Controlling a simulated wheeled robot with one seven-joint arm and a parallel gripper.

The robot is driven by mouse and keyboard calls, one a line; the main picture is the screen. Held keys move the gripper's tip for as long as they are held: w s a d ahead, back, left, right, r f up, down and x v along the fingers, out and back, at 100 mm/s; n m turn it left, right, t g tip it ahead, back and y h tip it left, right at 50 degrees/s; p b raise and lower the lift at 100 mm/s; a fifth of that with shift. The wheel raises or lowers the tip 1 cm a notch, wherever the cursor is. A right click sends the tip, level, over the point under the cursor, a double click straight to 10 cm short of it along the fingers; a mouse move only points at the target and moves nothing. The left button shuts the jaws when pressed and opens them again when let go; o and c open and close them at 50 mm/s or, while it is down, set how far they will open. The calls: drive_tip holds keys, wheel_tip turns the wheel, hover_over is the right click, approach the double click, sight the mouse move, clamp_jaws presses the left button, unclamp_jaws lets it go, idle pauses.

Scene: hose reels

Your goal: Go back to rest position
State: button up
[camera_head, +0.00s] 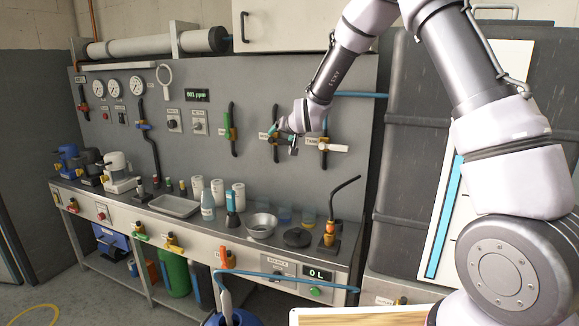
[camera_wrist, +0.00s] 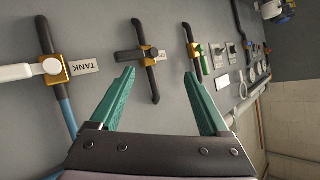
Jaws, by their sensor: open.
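My gripper (camera_head: 288,136) is raised in front of the grey wall panel (camera_head: 190,125), by the valves at its right side. In the wrist view its two green fingers (camera_wrist: 160,98) are spread apart with nothing between them. Beyond the fingers is a black-handled valve (camera_wrist: 150,58) on a brass body. A white-handled valve (camera_wrist: 52,67) with a label reading TANK is left of the fingers there. A green-handled valve (camera_wrist: 194,50) is near the right finger. I cannot tell from the head view whether the fingertips touch the panel.
Below the panel is a bench (camera_head: 180,228) with a metal tray (camera_head: 174,206), a bowl (camera_head: 261,225), a bottle (camera_head: 207,204), white canisters and a black bent spout (camera_head: 330,220). A blue hose (camera_head: 285,277) runs low in front. A dark tank (camera_head: 415,130) stands on the right, behind my arm.

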drive_tip(key=s+d+r+m+g+h, duration=0.2)
drive_tip(key=s+d+r, duration=1.3)
drive_tip(key=s+d, duration=0.25)
drive_tip(key=s+d+m+g, duration=0.1)
drive_tip(key=s+d, duration=0.4)
drive_tip(key=s, duration=0.6)
drive_tip(key=s+d+m+g, duration=0.1)
drive_tip(key=s+d, duration=0.3)
drive_tip(key=s, duration=0.8)
drive_tip(key=shift+s+d+r+g+h, duration=0.15)
drive_tip(key=shift+d+g+h, duration=0.15)
drive_tip(key=shift+d+h, duration=0.1)
